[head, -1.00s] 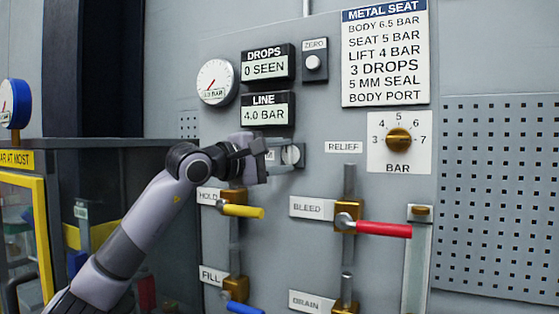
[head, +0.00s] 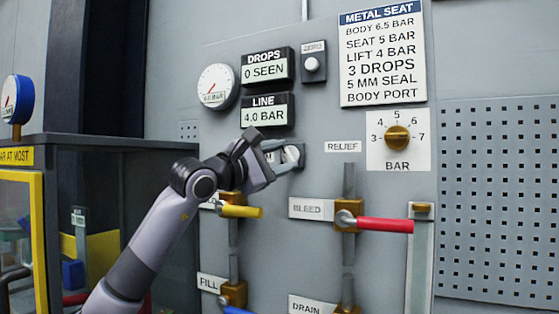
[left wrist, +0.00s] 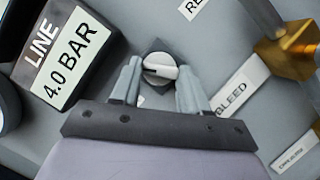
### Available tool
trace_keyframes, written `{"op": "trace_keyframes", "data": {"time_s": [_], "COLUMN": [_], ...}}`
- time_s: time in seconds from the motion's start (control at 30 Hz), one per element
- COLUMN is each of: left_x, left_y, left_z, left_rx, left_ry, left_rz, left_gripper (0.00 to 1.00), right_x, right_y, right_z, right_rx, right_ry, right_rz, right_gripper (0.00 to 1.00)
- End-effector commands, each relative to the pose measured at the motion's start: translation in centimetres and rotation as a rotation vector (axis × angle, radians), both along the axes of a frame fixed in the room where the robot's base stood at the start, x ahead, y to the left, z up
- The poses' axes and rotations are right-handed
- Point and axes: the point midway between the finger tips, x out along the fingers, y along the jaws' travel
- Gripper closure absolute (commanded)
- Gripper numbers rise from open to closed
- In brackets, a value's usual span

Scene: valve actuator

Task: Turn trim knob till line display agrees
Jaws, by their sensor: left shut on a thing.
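The white trim knob (head: 291,154) sits on the grey panel below the line display, its label mostly hidden by my gripper. My left gripper (head: 280,155) is shut on it, with one finger on each side in the left wrist view (left wrist: 160,72). The knob's dark slot shows there, roughly level in that picture (left wrist: 160,69). The line display (head: 265,112) reads 4.0 BAR, and it also shows in the left wrist view (left wrist: 68,58). The card (head: 384,55) lists body 6.5, seat 5 and lift 4 bar. My right gripper is not in view.
The drops display (head: 267,67) reads 0 SEEN, beside a round gauge (head: 216,87). The brass relief knob (head: 397,138) points near 5. A yellow hold lever (head: 240,211) and red bleed lever (head: 385,225) stick out below the trim knob. A glass-fronted cabinet stands at left.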

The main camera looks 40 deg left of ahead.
Motion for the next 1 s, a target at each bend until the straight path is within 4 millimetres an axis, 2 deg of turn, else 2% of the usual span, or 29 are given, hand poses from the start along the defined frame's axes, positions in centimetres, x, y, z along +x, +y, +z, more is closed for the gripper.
{"op": "trace_keyframes", "data": {"time_s": [0.2,0.23,0.3,0.67,1.0], "left_x": [0.0,0.0,0.0,-0.3,-5.0], "left_y": [0.0,0.0,0.0,0.1,0.2], "left_z": [0.0,0.0,0.0,-0.2,-1.4], "left_rx": [-0.001,0.000,0.000,0.002,0.004], "left_ry": [0.003,0.003,0.002,0.000,0.001], "left_rz": [0.001,0.001,0.000,0.001,0.004], "left_gripper": [0.86,0.52,0.30,0.30,0.30], "right_x": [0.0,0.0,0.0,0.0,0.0], "right_y": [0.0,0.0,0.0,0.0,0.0], "right_z": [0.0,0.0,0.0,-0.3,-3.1], "right_rx": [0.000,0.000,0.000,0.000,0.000], "right_ry": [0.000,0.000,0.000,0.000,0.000], "right_rz": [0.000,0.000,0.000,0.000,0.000], "right_gripper": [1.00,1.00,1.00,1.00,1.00]}}
